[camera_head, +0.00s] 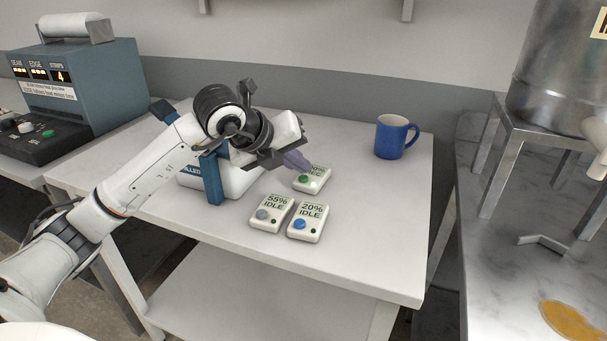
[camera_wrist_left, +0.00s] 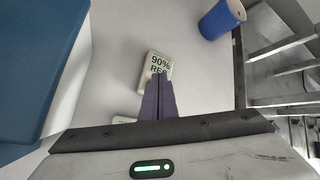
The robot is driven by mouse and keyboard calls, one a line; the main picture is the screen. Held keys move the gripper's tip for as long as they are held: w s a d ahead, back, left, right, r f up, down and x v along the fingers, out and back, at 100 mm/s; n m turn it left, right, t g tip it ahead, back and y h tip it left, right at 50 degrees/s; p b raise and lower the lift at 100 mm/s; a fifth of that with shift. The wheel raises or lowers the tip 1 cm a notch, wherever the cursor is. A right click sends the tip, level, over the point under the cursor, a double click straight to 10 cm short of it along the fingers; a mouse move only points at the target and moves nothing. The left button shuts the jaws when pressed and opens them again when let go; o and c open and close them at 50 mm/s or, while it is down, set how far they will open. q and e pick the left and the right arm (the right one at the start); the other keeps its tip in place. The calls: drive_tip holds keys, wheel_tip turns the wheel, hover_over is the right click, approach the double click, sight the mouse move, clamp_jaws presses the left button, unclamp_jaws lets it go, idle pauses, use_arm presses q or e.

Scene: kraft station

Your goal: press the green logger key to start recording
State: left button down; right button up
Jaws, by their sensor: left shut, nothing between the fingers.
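Three small white loggers lie on the white table. The back one (camera_head: 312,187) has a green key (camera_head: 303,178); in the left wrist view its display (camera_wrist_left: 160,65) reads 90% REC. The front left logger (camera_head: 270,222) has a grey key and reads 55% IDLE. The front right logger (camera_head: 308,230) has a blue key and reads 20% IDLE. My left gripper (camera_head: 304,165) is shut and empty, its fingertips (camera_wrist_left: 160,80) over the green-key logger, partly covering its display. Whether they touch it, I cannot tell. In the wrist view the fingers hide the green key.
A blue mug (camera_head: 391,138) stands behind right on the table. A white and blue box (camera_head: 214,183) stands left of the loggers, partly behind my arm. A printer console (camera_head: 85,90) is far left; a metal stand (camera_head: 535,135) with a vessel is right. The table's front is clear.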

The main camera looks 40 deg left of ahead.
sight(299, 184)
use_arm(q)
drive_tip(key=shift+r, duration=0.3)
wheel_tip(299, 184, up, 5)
drive_tip(key=p, duration=0.3)
idle(0.3)
idle(0.8)
